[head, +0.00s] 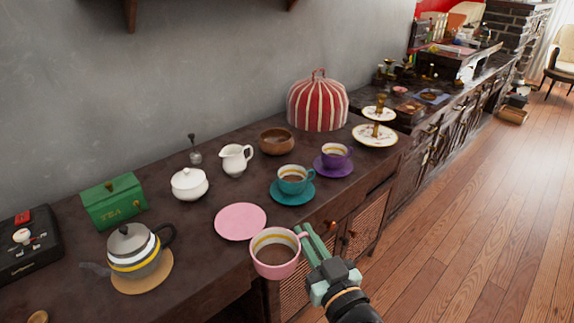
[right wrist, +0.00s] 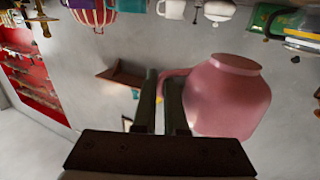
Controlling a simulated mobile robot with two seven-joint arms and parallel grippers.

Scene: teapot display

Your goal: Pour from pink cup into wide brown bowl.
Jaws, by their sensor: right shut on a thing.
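The pink cup (head: 274,264) is held at the front edge of the dark sideboard, roughly upright, with brown liquid in it. My right gripper (head: 305,237) is shut on the cup's handle, at its right side. The right wrist view also shows the pink cup (right wrist: 228,95) beside the fingers of the gripper (right wrist: 163,88), with its handle between them. The wide brown bowl (head: 277,141) stands at the back of the sideboard, left of the striped cover, apart from the cup. My left gripper is not in view.
A pink saucer (head: 240,221) lies bare behind the cup. A teal cup (head: 291,186) and a purple cup (head: 334,158) stand on saucers to the right. A white jug (head: 236,166) and white sugar pot (head: 189,186) stand left of the bowl. A teapot (head: 133,247) is at front left.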

